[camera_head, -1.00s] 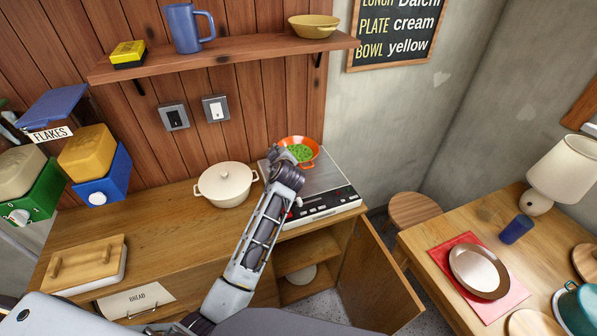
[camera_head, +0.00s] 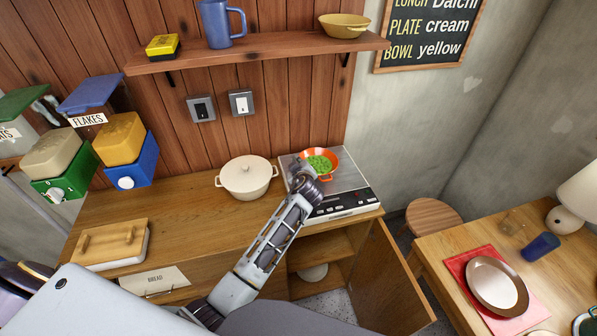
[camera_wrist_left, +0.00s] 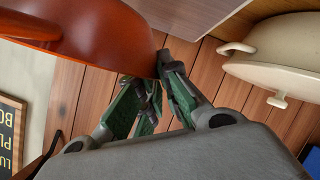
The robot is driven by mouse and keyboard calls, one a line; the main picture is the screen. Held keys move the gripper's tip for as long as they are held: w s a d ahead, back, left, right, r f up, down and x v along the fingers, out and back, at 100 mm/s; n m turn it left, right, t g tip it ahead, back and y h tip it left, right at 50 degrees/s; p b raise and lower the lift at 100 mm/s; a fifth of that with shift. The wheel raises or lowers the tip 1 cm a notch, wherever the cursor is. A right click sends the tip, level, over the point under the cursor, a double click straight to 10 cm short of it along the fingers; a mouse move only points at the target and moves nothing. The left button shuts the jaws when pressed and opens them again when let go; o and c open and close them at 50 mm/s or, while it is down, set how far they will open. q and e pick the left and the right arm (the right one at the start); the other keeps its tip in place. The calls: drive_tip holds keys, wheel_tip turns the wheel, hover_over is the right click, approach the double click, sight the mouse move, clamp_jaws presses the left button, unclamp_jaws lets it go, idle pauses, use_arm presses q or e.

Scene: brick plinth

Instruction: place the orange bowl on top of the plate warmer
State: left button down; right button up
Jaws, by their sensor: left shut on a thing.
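The orange bowl (camera_head: 333,158), with green contents like peas, is over the back part of the plate warmer (camera_head: 352,180), a flat silver appliance with a dark control panel on the counter. I cannot tell whether its base touches the warmer. My left gripper (camera_head: 303,172) reaches it from the front left and is shut on its rim. In the left wrist view the bowl (camera_wrist_left: 95,40) fills the upper left, and the gripper fingertips (camera_wrist_left: 163,66) meet at its edge. My right gripper is not in view.
A cream lidded pot (camera_head: 247,178) stands just left of the warmer. A wooden shelf (camera_head: 260,54) with a blue mug (camera_head: 215,25) and yellow bowl (camera_head: 345,24) hangs above. A cabinet door (camera_head: 388,285) stands open below. A wooden table (camera_head: 455,245) is at right.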

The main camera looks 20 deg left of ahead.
use_arm(q)
drive_tip(key=shift+f+p, duration=0.3)
drive_tip(key=shift+f, duration=1.45)
drive_tip(key=shift+f, duration=0.15)
drive_tip(key=c, duration=1.6)
unclamp_jaws()
drive_tip(key=shift+s, duration=0.1)
drive_tip(key=shift+b+v, duration=1)
drive_tip(key=shift+v, duration=4.95)
